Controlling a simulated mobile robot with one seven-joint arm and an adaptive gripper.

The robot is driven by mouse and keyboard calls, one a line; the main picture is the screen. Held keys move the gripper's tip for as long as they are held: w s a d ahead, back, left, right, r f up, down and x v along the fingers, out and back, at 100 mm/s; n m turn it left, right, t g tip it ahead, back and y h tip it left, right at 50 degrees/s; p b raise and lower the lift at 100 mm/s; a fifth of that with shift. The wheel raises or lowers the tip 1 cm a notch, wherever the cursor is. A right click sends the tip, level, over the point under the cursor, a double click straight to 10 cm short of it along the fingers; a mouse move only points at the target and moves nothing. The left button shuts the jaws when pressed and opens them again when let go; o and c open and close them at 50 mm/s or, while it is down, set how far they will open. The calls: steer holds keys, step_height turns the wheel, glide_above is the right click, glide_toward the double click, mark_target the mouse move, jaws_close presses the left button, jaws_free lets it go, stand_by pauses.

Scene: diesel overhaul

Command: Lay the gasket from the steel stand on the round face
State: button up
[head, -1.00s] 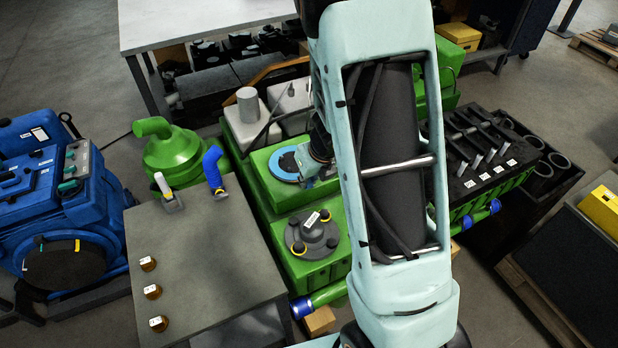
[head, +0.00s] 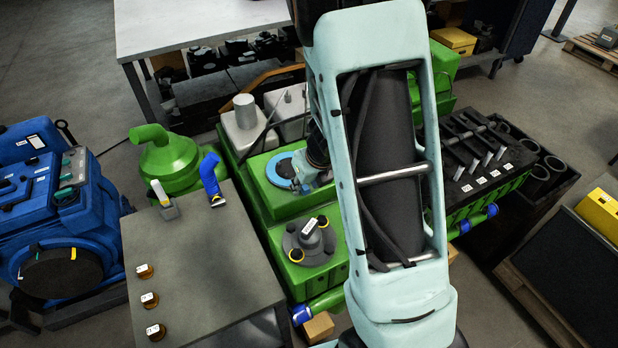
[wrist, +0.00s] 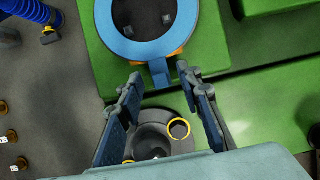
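The gasket is a blue ring with a short tab (wrist: 128,46). It lies flat around a dark round face (wrist: 150,18) with small square marks, and orange bits show at its rim. In the head view the gasket (head: 271,174) is on top of a green block, partly hidden by my arm. My gripper (wrist: 162,84) is open, with nothing between its fingers. The tab lies just ahead of and between the fingertips; I cannot tell whether they touch it. In the head view my gripper (head: 312,174) is beside the ring's right side. I cannot tell which thing is the steel stand.
A dark flanged part with yellow rings (head: 290,243) sits on the green block nearer me, under my gripper in the wrist view. Grey cylinder-topped parts (head: 246,125) stand behind.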

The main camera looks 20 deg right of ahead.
steer(key=v, duration=1.1)
steer(key=shift+r, duration=0.4)
steer(key=shift+s, duration=0.1)
steer(key=shift+d, duration=0.1)
